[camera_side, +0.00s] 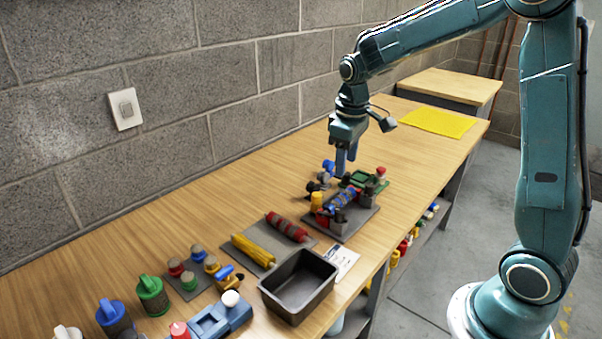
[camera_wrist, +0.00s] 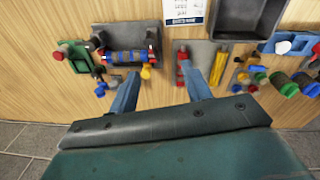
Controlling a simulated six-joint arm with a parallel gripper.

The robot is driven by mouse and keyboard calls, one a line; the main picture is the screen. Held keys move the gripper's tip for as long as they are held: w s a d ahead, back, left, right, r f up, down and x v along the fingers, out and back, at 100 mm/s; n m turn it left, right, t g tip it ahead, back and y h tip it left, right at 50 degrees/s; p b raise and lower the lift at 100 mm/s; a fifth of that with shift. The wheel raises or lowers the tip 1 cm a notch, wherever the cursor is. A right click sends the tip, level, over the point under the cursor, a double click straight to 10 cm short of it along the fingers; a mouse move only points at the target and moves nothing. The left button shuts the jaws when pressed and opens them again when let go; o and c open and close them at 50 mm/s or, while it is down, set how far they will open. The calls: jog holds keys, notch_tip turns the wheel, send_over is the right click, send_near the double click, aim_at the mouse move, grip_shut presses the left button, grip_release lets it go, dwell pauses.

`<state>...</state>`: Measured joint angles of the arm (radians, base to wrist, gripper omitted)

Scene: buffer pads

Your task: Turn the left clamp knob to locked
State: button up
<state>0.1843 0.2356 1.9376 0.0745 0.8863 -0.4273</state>
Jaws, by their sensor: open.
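A grey clamp fixture (camera_side: 352,222) sits on the bench below my gripper, with a blue banded roller (camera_side: 343,200) lying across it. In the wrist view the fixture (camera_wrist: 128,31) is upper left of centre, and the roller (camera_wrist: 124,56) lies between dark clamp blocks. A yellow knob (camera_side: 317,201) stands at its left side in the side view; a yellow knob also shows in the wrist view (camera_wrist: 146,72). Which knob is the left clamp knob, and its setting, I cannot tell. My gripper (camera_wrist: 160,90) is open and empty, fingers apart, above the bench.
A grey pad with a red roller (camera_side: 287,227) and a yellow roller (camera_side: 253,250) lies beside the fixture. A dark tray (camera_side: 299,286) is nearer the front. A green part (camera_side: 362,180) sits behind the fixture. Bench by the yellow mat (camera_side: 437,123) is clear.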

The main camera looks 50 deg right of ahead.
aim_at(340, 210)
jog(key=w+d+f+m, duration=0.1)
jog(key=w+d+f, duration=0.2)
jog(key=f, duration=0.1)
jog(key=shift+d+g+y, duration=0.3)
jog(key=shift+d+g, duration=0.05)
jog(key=shift+g, duration=0.05)
notch_tip(340, 210, down, 14)
jog(key=shift+r, duration=0.1)
dwell(0.6)
jog(key=shift+c, duration=0.2)
jog(key=c, duration=1)
